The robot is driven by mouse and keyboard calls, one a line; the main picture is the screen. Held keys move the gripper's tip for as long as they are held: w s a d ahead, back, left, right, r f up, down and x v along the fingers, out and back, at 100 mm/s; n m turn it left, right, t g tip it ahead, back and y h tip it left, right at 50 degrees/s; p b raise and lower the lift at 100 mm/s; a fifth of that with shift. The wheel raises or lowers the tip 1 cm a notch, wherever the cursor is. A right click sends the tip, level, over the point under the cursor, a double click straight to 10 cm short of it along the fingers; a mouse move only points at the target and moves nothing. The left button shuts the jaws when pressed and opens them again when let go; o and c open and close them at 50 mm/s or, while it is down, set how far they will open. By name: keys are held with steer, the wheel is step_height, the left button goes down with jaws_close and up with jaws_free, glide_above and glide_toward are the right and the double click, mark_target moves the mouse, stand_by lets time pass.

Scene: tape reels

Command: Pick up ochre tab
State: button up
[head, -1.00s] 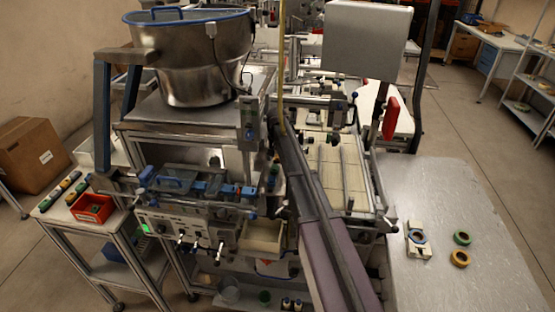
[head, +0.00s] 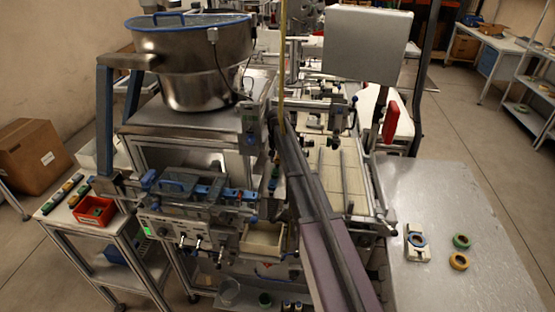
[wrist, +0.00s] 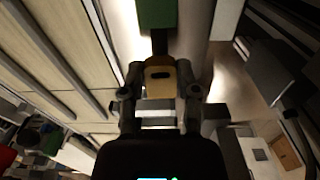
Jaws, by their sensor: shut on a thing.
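My gripper (wrist: 158,92) shows in the wrist view, its two dark fingers on either side of the ochre tab (wrist: 160,79). The tab is a small tan-ochre piece with a dark slot across it. The gripper is shut on it. A dark brown strip runs from the tab's far end toward a green block (wrist: 157,14) at the top of the view. The fingers partly hide the tab's sides. I cannot make out the gripper or the held tab in the head view.
A machine with a steel bowl (head: 190,65) fills the left. A red bin (head: 94,211) stands beside it.

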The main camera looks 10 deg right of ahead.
steer(key=shift+r+p, duration=0.65)
steer(key=shift+r, duration=0.3)
steer(key=shift+s+r+p, duration=0.2)
steer(key=shift+r+p, duration=0.1)
steer(key=s, duration=1)
steer(key=s+r+p, duration=0.1)
steer(key=s, duration=0.4)
steer(key=shift+s+a, duration=0.15)
steer(key=shift+s, duration=0.2)
steer(key=shift+f, duration=0.15)
